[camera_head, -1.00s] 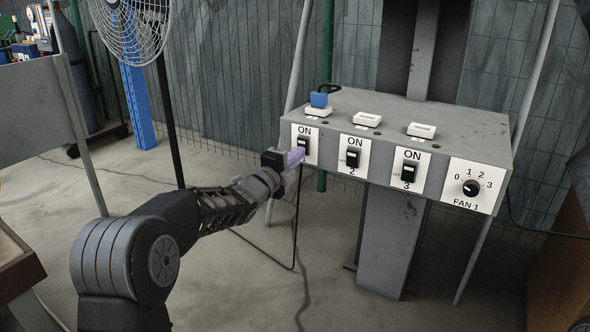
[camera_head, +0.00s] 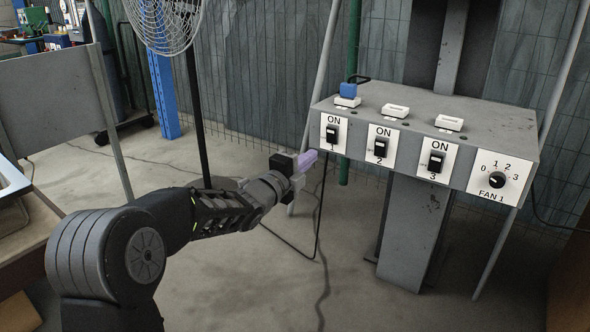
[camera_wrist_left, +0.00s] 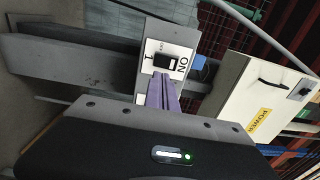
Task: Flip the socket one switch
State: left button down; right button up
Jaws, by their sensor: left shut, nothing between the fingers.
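The socket one switch (camera_head: 332,133) is a black rocker on a white plate marked ON and 1, at the left of the grey box's front. It also shows in the left wrist view (camera_wrist_left: 166,62), beyond my fingertips. Too small to tell which way it is tipped. My left gripper (camera_head: 309,159), with purple fingers, is shut and empty, below and left of the switch with a visible gap in the head view. Its fingers show closed together in the wrist view (camera_wrist_left: 163,88). A blue plug (camera_head: 348,90) sits in the socket above this switch. My right gripper is out of view.
Switch two (camera_head: 381,147) and switch three (camera_head: 436,161) sit to the right on the grey box (camera_head: 470,125), then the fan knob (camera_head: 497,180). A pole-mounted fan (camera_head: 165,22) stands behind left. A dark cable hangs below the box; the floor in front is clear.

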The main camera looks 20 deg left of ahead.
pick_arm(q)
jog(key=v, duration=0.5)
jog(key=shift+s+f, duration=0.1)
jog(key=shift+f, duration=0.05)
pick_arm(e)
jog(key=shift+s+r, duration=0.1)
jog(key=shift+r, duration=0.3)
